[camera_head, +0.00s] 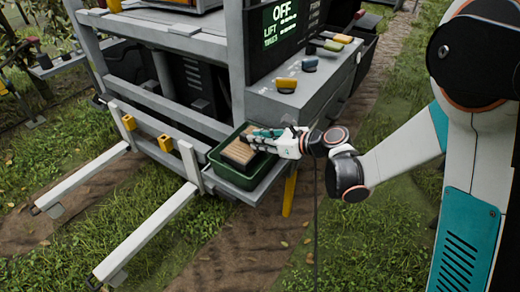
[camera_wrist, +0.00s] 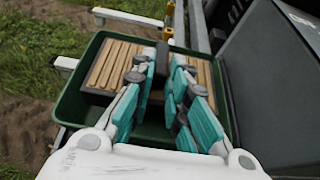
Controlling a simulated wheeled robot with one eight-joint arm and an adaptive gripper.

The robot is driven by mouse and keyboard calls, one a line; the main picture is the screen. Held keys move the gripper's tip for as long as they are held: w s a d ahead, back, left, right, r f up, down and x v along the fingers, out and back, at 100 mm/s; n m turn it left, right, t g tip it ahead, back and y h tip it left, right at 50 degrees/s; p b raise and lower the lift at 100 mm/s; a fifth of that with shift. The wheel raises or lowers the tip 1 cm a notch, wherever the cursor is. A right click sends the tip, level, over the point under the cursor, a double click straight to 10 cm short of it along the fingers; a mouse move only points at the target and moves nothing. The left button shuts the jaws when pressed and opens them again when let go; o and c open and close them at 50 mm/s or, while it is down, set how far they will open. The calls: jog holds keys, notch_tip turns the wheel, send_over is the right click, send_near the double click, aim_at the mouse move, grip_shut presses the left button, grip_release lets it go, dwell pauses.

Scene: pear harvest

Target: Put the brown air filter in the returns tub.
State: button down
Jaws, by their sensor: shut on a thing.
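The brown air filter (camera_head: 238,153) is a tan slatted block with a dark edge. It is inside the green tub (camera_head: 222,177), which sits on a grey shelf at the machine's corner. My gripper (camera_head: 256,136) reaches in over the tub from the right and is shut on the filter. In the wrist view, the teal fingers (camera_wrist: 165,80) close about a dark upright part in the middle of the filter (camera_wrist: 112,66). The tub (camera_wrist: 62,108) surrounds the filter there. The fingers hide part of the filter, and I cannot tell whether it rests on the tub's floor.
A grey control console (camera_head: 303,98) with coloured knobs stands close behind the tub, and its dark side (camera_wrist: 275,95) shows right of the tub. Two pale rails (camera_head: 150,232) stick out at the left. A yellow post (camera_head: 289,194) stands below the shelf. Grass lies in front.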

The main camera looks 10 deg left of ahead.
jog(key=shift+f+b, duration=0.4)
jog(key=shift+f, duration=1.1)
jog(key=shift+f, duration=0.55)
jog(key=c, duration=1.6)
grip_release()
jog(key=shift+o, duration=0.2)
